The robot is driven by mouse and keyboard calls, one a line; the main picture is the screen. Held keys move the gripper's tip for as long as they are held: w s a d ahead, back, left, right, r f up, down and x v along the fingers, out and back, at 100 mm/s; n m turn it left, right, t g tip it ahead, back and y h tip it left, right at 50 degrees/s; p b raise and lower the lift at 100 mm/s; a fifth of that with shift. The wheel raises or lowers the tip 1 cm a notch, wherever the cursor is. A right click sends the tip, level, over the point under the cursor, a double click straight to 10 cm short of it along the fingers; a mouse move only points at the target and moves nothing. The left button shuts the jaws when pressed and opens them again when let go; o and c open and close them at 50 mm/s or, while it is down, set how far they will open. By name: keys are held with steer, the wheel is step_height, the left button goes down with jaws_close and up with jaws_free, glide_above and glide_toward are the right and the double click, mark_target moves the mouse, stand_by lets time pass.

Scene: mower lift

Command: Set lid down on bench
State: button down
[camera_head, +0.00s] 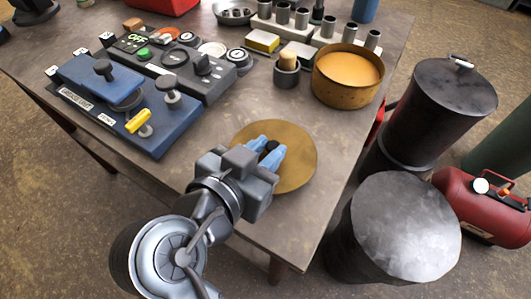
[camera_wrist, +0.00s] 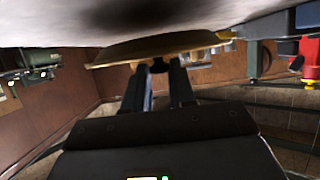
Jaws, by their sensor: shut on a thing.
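The lid (camera_head: 298,165) is a round, flat brass-coloured disc with a dark knob, over the front right part of the bench (camera_head: 225,117). My gripper (camera_head: 269,148) has its blue fingers shut on the knob. In the wrist view, which looks upside down, the fingers (camera_wrist: 160,70) grip the knob, and the lid (camera_wrist: 150,48) lies very close to the bench surface (camera_wrist: 190,18). My gripper hides the lid's left part in the head view.
An open brass pot (camera_head: 345,92) with orange contents stands behind the lid, beside a small grey cup (camera_head: 286,76). A blue device (camera_head: 110,105) and a grey control panel (camera_head: 175,65) lie to the left. Dark drums (camera_head: 395,235) stand beyond the right edge. Bare bench surrounds the lid.

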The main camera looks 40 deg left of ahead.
steer(key=shift+f, duration=0.85)
steer(key=shift+f, duration=0.2)
steer(key=c, duration=0.9)
jaws_free()
steer(key=shift+r, duration=0.1)
steer(key=shift+r, duration=0.15)
steer(key=b+v, duration=0.1)
steer(key=v, duration=1.1)
